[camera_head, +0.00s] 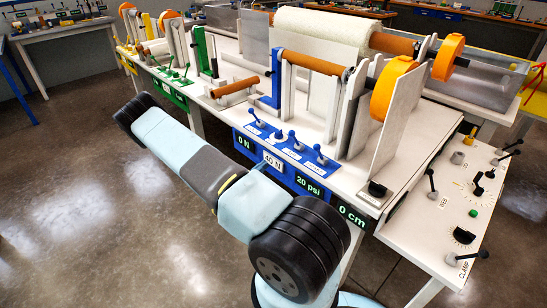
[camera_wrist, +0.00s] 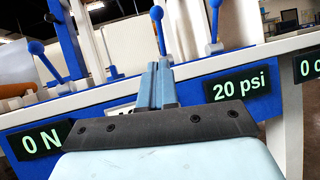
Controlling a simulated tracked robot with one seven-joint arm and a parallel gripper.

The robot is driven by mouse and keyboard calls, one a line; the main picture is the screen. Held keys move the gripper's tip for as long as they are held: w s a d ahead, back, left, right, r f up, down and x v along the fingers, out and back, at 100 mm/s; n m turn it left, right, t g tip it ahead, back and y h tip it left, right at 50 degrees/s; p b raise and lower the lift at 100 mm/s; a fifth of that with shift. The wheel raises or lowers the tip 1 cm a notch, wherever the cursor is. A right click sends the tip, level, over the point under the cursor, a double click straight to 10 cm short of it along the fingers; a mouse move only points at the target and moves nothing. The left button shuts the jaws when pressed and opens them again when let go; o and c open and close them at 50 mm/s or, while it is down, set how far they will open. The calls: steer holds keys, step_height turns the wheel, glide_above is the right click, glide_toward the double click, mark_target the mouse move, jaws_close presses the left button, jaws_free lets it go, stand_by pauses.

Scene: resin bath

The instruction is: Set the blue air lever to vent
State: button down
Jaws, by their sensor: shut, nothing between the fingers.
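A blue panel strip on the bench front carries several small blue levers with ball knobs. My gripper (camera_wrist: 157,66) is shut and empty, low in front of the panel. In the wrist view a blue lever (camera_wrist: 158,14) rises just behind the fingertips; contact cannot be told. Another lever (camera_wrist: 214,20) stands to the right, and one (camera_wrist: 37,48) to the left.
Rollers with orange discs (camera_head: 392,88) stand behind the levers. A side panel (camera_head: 440,220) with black-knobbed levers is at the right. Floor at left is clear.

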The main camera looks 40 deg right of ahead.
mark_target(295, 139)
steer(key=x, duration=1.3)
steer(key=shift+r, duration=0.1)
steer(key=shift+d, duration=0.1)
steer(key=shift+w, duration=0.1)
steer(key=shift+r, duration=0.15)
